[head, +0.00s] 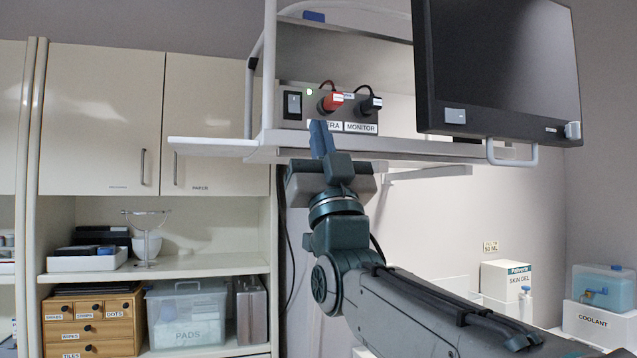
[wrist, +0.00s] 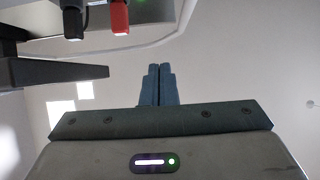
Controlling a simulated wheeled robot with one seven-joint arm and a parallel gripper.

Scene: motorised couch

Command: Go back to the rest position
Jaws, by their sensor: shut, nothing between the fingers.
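My gripper (head: 321,138) is raised in front of the shelf unit in the head view, its blue fingers pointing up. The fingertips overlap the front of a grey control box (head: 292,122) with a red plug (head: 331,101) and a black plug (head: 371,104). Whether the fingers touch the box cannot be told from the head view. In the wrist view the gripper's fingers (wrist: 158,84) are together and empty. The red plug (wrist: 119,18) and the black plug (wrist: 72,20) show at the top left there, apart from the fingers.
A white shelf (head: 215,146) edge lies just behind my gripper. A dark monitor (head: 497,65) hangs at the upper right. Cabinets (head: 100,120) stand at the left, with a wooden drawer box (head: 92,325) and a clear bin (head: 187,312) below. A coolant box (head: 598,325) is at the lower right.

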